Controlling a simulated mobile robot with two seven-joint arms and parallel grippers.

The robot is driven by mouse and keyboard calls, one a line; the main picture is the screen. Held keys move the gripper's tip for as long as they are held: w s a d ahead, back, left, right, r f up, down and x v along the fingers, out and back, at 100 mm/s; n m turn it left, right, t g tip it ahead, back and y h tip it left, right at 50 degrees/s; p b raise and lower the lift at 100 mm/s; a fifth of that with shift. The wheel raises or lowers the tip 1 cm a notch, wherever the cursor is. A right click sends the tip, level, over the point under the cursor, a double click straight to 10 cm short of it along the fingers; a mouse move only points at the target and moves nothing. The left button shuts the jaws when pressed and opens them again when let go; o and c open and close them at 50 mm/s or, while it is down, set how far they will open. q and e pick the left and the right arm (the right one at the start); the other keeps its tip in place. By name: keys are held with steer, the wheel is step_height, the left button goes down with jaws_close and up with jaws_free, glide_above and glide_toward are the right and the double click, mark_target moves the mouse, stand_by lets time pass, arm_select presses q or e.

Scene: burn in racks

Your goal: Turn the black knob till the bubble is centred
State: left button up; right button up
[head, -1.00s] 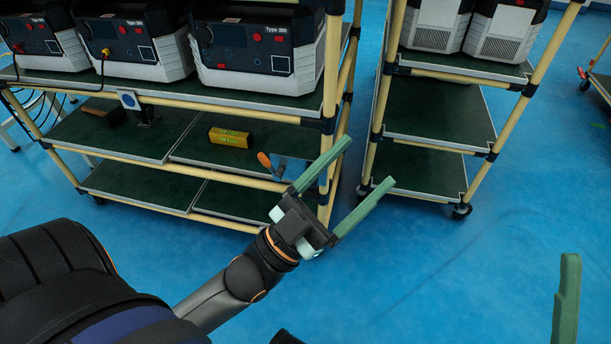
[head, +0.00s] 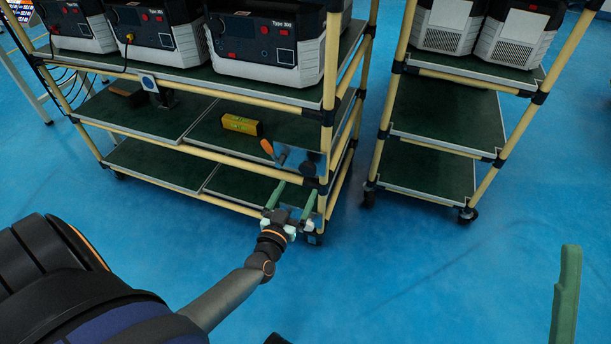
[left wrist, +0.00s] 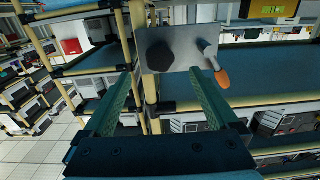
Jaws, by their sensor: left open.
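The black knob (left wrist: 159,56) sits on a grey plate (left wrist: 178,36) at the rack's corner post, beside an orange-handled lever (left wrist: 217,72). In the head view the knob (head: 308,168) is small and dark. My left gripper (head: 294,194) is open and empty, its green fingers pointing at the rack just below the plate. In the left wrist view the knob appears between and slightly beyond the fingertips (left wrist: 161,76), apart from them. A yellow spirit level (head: 241,124) lies on the middle shelf; its bubble is too small to read. One finger of my right gripper (head: 566,300) shows at lower right.
The left rack (head: 190,148) carries several black-and-white boxes (head: 266,48) on its top shelf. A second rack (head: 440,118) stands to the right, with a narrow gap between them. The blue floor (head: 430,270) in front is clear.

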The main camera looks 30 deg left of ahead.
mark_target(307, 171)
arm_select(q)
steer(key=b+x, duration=0.2)
steer(key=x, duration=0.4)
steer(key=shift+w+f, duration=0.1)
steer(key=shift+w, duration=0.05)
steer(key=shift+w+a, duration=0.1)
steer(key=shift+w, duration=0.5)
arm_select(e)
steer(key=f, duration=0.3)
steer(key=shift+a+f, duration=0.1)
steer(key=shift+a, duration=0.2)
arm_select(q)
steer(key=shift+c, duration=0.4)
steer(key=c, duration=1.3)
